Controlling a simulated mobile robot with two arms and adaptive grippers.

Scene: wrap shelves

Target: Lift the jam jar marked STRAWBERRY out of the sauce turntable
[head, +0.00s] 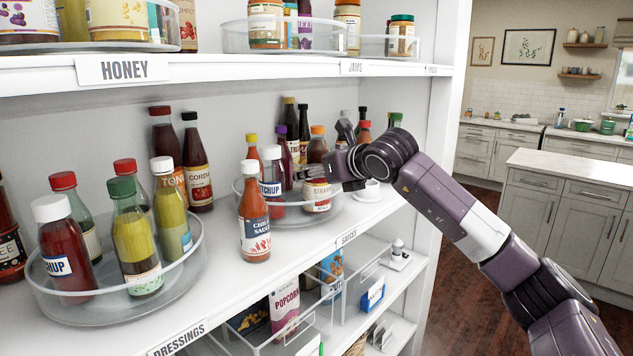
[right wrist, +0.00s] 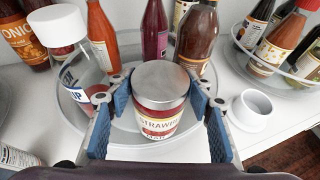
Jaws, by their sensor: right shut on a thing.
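The jam jar marked STRAWBERRY (right wrist: 160,100) stands upright between the blue-padded fingers of my right gripper (right wrist: 160,105), which are shut on its sides. Its silver lid faces the right wrist camera. In the head view the jar (head: 317,198) shows under the gripper (head: 322,172), inside the clear rim of the sauce turntable (head: 300,223). I cannot tell whether its base touches the turntable. My left gripper is out of view.
A white-capped ketchup bottle (right wrist: 78,50) stands close left of the jar, and dark bottles (right wrist: 197,35) stand close behind. A small white cup (right wrist: 252,110) is to the right. A chili sauce bottle (head: 254,222) stands before the turntable. The upper shelf (head: 250,70) hangs above.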

